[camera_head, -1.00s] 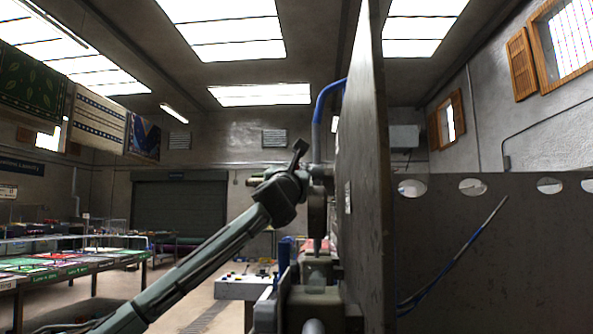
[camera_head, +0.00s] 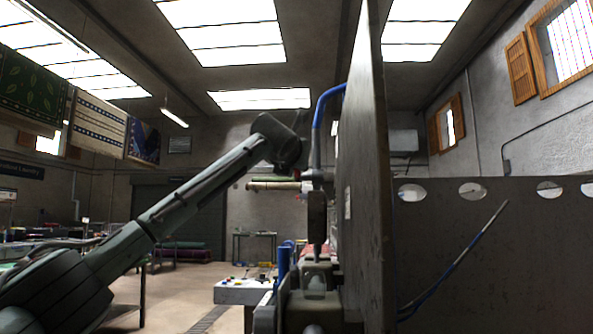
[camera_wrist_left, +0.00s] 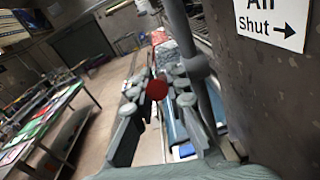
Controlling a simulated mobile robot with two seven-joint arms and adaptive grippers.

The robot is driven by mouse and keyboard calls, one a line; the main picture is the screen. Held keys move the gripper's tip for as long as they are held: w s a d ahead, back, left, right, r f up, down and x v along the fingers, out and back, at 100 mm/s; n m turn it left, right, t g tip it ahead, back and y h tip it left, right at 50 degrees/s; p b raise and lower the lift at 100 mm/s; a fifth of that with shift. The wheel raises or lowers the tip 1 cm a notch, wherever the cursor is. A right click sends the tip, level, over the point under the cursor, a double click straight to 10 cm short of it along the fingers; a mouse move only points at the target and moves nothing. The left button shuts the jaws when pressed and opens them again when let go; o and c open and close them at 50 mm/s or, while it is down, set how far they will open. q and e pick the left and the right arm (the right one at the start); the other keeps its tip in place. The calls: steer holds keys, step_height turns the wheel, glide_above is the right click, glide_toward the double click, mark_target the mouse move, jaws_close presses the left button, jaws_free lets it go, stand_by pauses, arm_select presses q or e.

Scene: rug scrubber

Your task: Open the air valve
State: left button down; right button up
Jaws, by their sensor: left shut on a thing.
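My left gripper (camera_wrist_left: 157,98) has its fingers closed around a round red piece (camera_wrist_left: 157,89), which looks like the end of the air valve's handle. The grey pipe (camera_wrist_left: 178,25) runs beside the fingers on a dark panel. A white sign (camera_wrist_left: 272,22) on that panel reads "Shut" with an arrow to the right; its top line is cut off. In the head view my left wrist reaches the pipework below the blue hose (camera_head: 318,115), and the wrist hides the fingers and the valve handle. My right gripper is not in view.
A tall dark panel (camera_head: 365,200) stands right beside my left wrist. A control box with buttons (camera_head: 243,290) is below the arm. Tables with rugs (camera_wrist_left: 35,120) are at the left, with open floor (camera_wrist_left: 95,88) between.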

arm_select(q)
steer(key=shift+w+r+g, duration=0.25)
steer(key=shift+r+g, duration=0.15)
steer(key=shift+g, duration=0.7)
steer(key=shift+w, duration=0.1)
steer(key=c, duration=1.5)
jaws_free()
steer(key=shift+r, duration=0.1)
steer(key=d+v, duration=0.1)
steer(key=v, duration=1.1)
steer(key=shift+a+r, duration=0.2)
steer(key=shift+a, duration=0.3)
steer(key=shift+c, duration=0.5)
